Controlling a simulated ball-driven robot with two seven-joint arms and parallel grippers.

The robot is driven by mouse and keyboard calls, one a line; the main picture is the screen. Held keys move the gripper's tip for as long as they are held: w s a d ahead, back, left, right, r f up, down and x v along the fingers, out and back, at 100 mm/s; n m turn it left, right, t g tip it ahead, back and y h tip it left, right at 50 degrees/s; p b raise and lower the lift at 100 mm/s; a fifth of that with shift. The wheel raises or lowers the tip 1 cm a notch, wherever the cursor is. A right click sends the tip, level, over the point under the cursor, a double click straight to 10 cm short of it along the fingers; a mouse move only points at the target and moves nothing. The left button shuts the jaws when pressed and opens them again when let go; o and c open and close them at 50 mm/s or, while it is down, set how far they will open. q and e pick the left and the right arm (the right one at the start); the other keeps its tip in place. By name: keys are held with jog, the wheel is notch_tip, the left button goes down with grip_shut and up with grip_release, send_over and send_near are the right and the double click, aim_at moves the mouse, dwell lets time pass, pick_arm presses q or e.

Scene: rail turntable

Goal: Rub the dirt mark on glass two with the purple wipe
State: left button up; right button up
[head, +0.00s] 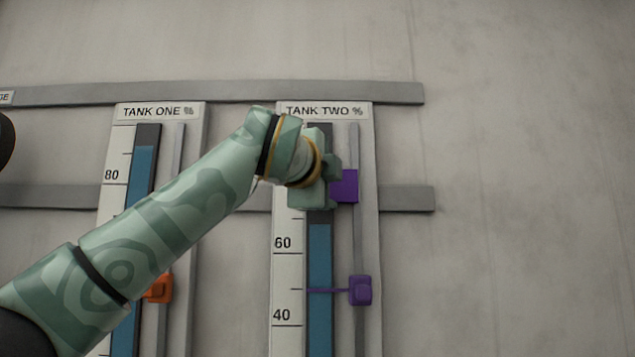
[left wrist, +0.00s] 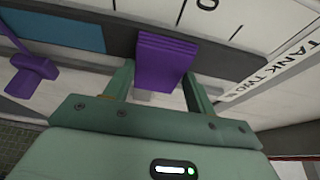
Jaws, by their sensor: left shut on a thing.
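My left gripper (head: 335,178) is shut on the purple wipe (head: 346,186), in front of the upper part of the tank two gauge. The wipe also shows between the two fingers in the left wrist view (left wrist: 165,58). Glass two (head: 319,255) is a dark upright tube with blue liquid below about the 65 level. My gripper and forearm hide part of the upper glass in the head view. I cannot make out the dirt mark in either view. Whether the wipe touches the glass is hard to tell. My right gripper does not show.
A purple slider (head: 360,291) with a thin pointer sits on the rail right of glass two. The tank one gauge (head: 146,200) with an orange slider (head: 159,289) stands to the left, partly behind my arm. Grey rails (head: 395,93) cross the wall. The right side is clear.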

pick_arm(q)
jog(key=a+b, duration=0.2)
jog(key=a, duration=0.2)
jog(key=shift+w+a, duration=0.1)
jog(key=shift+a, duration=0.1)
jog(key=s+b, duration=0.5)
jog(key=shift+s, duration=0.35)
jog(key=shift+s, duration=0.1)
